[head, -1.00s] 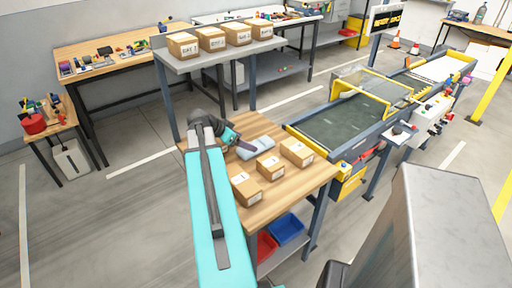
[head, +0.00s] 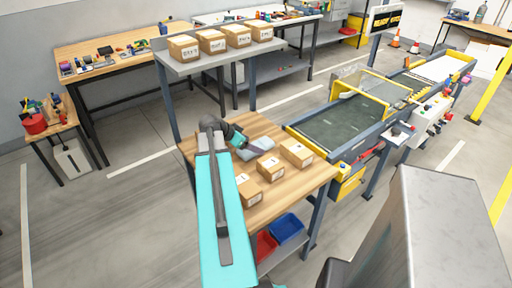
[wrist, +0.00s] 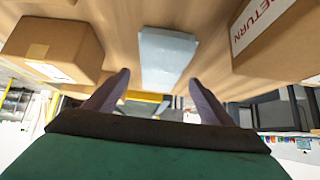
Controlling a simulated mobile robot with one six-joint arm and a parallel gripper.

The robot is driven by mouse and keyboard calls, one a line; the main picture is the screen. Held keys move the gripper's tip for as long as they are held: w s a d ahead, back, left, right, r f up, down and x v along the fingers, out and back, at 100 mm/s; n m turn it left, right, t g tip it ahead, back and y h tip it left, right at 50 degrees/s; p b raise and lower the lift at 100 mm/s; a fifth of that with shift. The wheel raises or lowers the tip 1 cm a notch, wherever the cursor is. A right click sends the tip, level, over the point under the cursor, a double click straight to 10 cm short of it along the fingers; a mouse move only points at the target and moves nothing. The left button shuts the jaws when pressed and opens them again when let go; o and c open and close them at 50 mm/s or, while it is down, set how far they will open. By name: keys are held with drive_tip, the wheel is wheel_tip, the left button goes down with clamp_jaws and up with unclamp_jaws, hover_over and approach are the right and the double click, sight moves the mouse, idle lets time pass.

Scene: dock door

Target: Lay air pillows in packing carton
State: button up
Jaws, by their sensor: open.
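A pale blue-grey, flat item that looks like the air pillows (head: 259,151) lies on the wooden packing table (head: 290,196). In the wrist view the pale item (wrist: 167,57) lies on the wood beyond my fingertips, roughly in line with the gap between them. My gripper (wrist: 158,82) is open with nothing between its fingers. In the head view my gripper (head: 243,143) is beside the pale item and partly covers it. Three cartons stand on the table: front (head: 249,191), middle (head: 270,168) and right (head: 297,153). I cannot tell which is the packing carton.
A brown carton (wrist: 55,47) and a carton marked RETURN (wrist: 280,38) flank the pale item in the wrist view. Several labelled cartons stand on the grey shelf (head: 185,66) behind. A conveyor (head: 340,128) is to the right. Red and blue bins (head: 287,229) sit under the table.

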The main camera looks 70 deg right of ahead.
drive_tip(key=shift+x, duration=1)
drive_tip(key=shift+c, duration=0.3)
drive_tip(key=c, duration=1.2)
drive_tip(key=shift+r, duration=0.15)
drive_tip(key=shift+r+b, duration=0.9)
drive_tip(key=shift+r, duration=3.95)
